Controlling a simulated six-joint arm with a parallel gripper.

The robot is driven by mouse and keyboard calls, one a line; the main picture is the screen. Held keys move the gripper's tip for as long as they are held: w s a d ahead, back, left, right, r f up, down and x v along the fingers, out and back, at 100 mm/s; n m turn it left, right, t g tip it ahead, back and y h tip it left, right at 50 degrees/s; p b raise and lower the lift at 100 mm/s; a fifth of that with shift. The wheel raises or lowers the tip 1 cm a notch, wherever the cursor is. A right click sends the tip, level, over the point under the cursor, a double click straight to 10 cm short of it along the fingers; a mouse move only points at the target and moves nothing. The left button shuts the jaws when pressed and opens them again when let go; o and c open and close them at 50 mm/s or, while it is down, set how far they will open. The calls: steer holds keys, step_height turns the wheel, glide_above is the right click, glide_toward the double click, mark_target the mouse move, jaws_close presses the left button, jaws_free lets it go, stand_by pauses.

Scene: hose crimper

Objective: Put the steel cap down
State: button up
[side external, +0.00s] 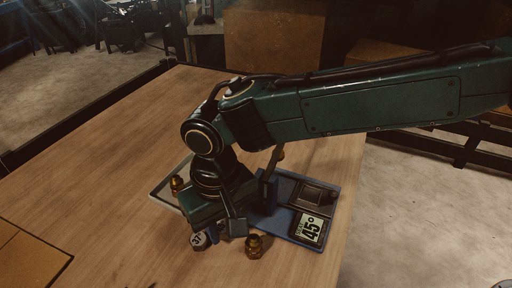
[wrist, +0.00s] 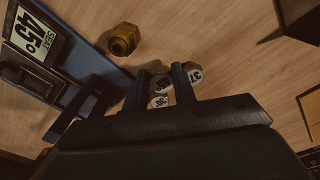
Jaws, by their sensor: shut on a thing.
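My gripper (side external: 219,232) reaches down over the table, beside the blue bench tool. In the wrist view its two fingers (wrist: 160,76) stand a little apart, shut on a small round piece with a white numbered face (wrist: 161,84), taken as the steel cap. Its number is too small to read surely. Another white-faced round piece marked 36 (wrist: 158,101) shows just below it, nearer the palm. A third, marked 37 (wrist: 195,75), is just outside the right finger; it also shows in the side view (side external: 199,240). My gripper hides the held piece in the side view.
A brass fitting (side external: 254,245) stands on the table right of my gripper. Another (side external: 176,184) is by a pale tray edge (side external: 160,190) behind. The blue base (side external: 292,237) carries a 45° sign (side external: 311,229) and a lever (side external: 276,159).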

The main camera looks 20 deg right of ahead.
mark_target(224, 230)
steer(key=shift+f, duration=1)
steer(key=shift+f, duration=0.1)
steer(key=o, duration=1)
step_height(224, 230, up, 12)
